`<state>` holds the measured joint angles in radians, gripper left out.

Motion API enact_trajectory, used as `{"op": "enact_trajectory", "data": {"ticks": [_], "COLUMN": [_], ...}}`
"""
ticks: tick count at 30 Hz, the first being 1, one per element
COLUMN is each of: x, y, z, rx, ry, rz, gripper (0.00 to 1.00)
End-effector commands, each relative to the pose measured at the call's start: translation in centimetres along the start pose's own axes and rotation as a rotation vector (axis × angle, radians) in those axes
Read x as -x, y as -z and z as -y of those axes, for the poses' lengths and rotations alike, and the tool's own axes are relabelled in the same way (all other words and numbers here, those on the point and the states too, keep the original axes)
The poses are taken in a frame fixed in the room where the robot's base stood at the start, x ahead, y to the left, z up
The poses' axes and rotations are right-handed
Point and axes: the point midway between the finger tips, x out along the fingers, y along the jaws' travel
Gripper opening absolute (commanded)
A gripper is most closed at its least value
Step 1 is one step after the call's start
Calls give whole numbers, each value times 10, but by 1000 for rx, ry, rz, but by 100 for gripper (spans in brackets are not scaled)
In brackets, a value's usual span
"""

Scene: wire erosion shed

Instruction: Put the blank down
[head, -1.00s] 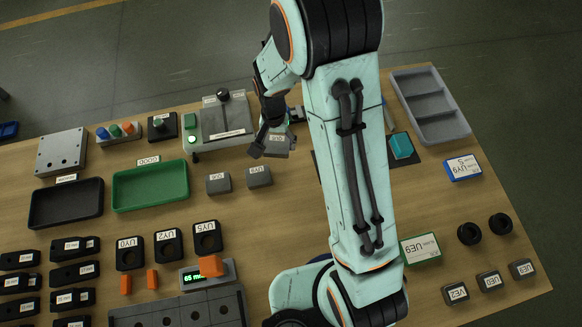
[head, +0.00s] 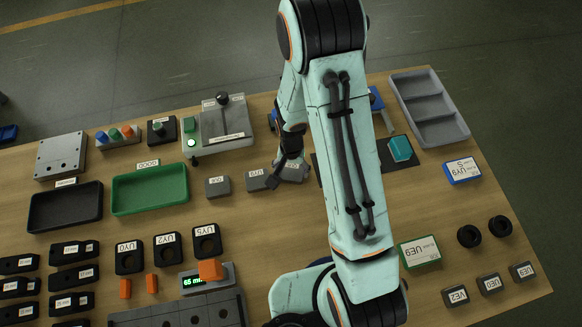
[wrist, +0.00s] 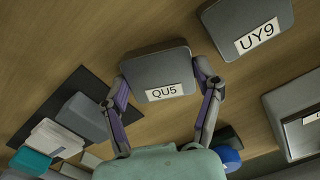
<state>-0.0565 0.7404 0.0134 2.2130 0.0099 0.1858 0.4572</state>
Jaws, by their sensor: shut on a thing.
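My gripper (head: 289,163) is shut on a grey blank (head: 295,174); the arm partly hides both in the head view. In the wrist view my gripper (wrist: 164,88) has one finger on each side of the same blank (wrist: 155,65), and its label reads QU5. The held blank is low over the wooden table, just right of a grey blank marked UY9 (head: 258,180). UY9 also shows in the wrist view (wrist: 235,18), apart from the held blank. I cannot tell whether the held blank touches the table.
Another grey blank (head: 217,188) sits left of UY9. A green tray (head: 150,203) and a black tray (head: 65,207) lie further left. A grey control unit (head: 220,125) stands behind. A dark mat with a teal block (head: 400,149) lies to the right. Bare wood lies in front.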

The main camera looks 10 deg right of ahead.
Motion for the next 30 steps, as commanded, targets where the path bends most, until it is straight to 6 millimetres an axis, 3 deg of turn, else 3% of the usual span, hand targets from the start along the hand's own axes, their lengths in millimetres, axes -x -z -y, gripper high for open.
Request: {"op": "enact_trajectory", "data": {"ticks": [6,7,9,23,30], "x": [-2,-3,-2,3,49], "y": [0,0,0,0,2], "z": [0,0,0,0,1], "rx": [0,0,0,0,0], "ry": [0,-1,0,1,3], "rz": [0,1,1,-1,-7], "gripper": [24,68,90,91,91]}}
